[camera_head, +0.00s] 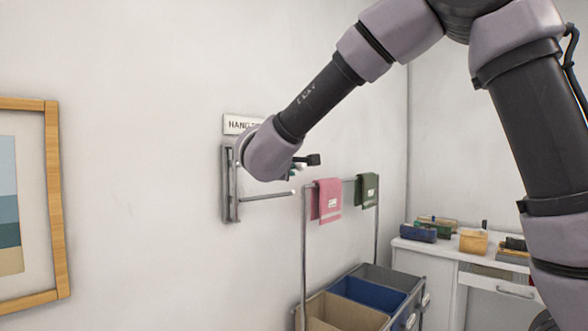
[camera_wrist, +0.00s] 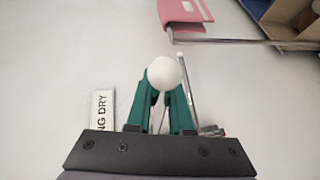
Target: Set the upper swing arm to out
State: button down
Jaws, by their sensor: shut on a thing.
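A grey wall bracket (camera_head: 229,185) is fixed to the white wall below a sign. The lower swing arm (camera_head: 267,195) is a thin grey rod with a pale tip, reaching right from the bracket; it also shows in the wrist view (camera_wrist: 186,84). The upper swing arm (camera_wrist: 158,117) is a thin rod ending in a white ball (camera_wrist: 164,73). My gripper (camera_wrist: 163,92) has its green fingers closed on this rod just behind the ball. In the head view my gripper (camera_head: 303,164) is above the lower arm, and my wrist hides most of the upper arm.
The sign (camera_head: 238,124) is partly covered by my arm. A rail (camera_head: 304,240) with a pink towel (camera_head: 328,199) and a green towel (camera_head: 368,190) stands right, over sorting bins (camera_head: 340,312). A desk (camera_head: 432,249) is beyond. Wall left of the bracket is clear up to a framed picture (camera_head: 53,200).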

jog(key=shift+s+a, duration=0.1)
jog(key=shift+s, duration=0.1)
dwell(0.3)
jog(key=c, duration=0.8)
grip_release()
jog(key=shift+s, duration=0.1)
jog(key=v, duration=1)
jog(key=shift+s+a, duration=0.2)
jog(key=shift+s, duration=0.1)
